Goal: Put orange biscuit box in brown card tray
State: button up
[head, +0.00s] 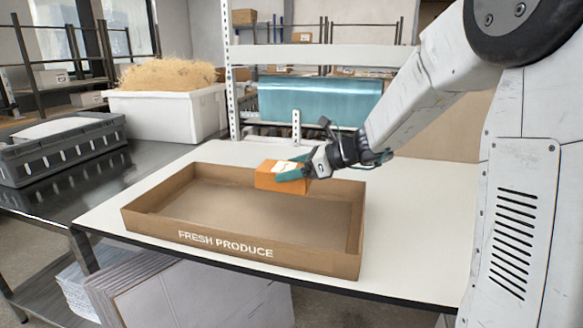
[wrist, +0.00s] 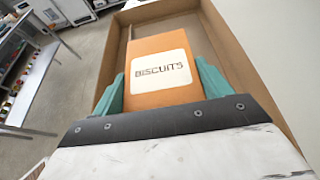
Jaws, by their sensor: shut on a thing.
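The orange biscuit box (head: 268,181) has a white label reading "BISCUITS" in the wrist view (wrist: 160,75). My gripper (head: 291,173) is shut on it, with one teal finger on each side of the box, as the wrist view (wrist: 160,88) shows. The box is over the back part of the brown card tray (head: 318,259). I cannot tell whether its underside touches the tray floor. The tray is marked "FRESH PRODUCE" and its floor looks otherwise empty. It also shows behind the box in the wrist view (wrist: 262,90).
The tray stands on a white tabletop (head: 415,215) with clear room to its right. A grey crate (head: 65,150) and a white bin of straw-like filling (head: 165,112) stand at the left. A teal roll (head: 318,100) is behind the table.

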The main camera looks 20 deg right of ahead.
jog(key=shift+f, duration=0.15)
jog(key=shift+s+d+f, duration=0.1)
jog(key=shift+f, duration=2.4)
jog(key=shift+s+d+f, duration=0.1)
jog(key=shift+f, duration=2.4)
jog(key=o, duration=1.1)
jog(key=shift+o, duration=0.2)
jog(key=shift+r, duration=6.5)
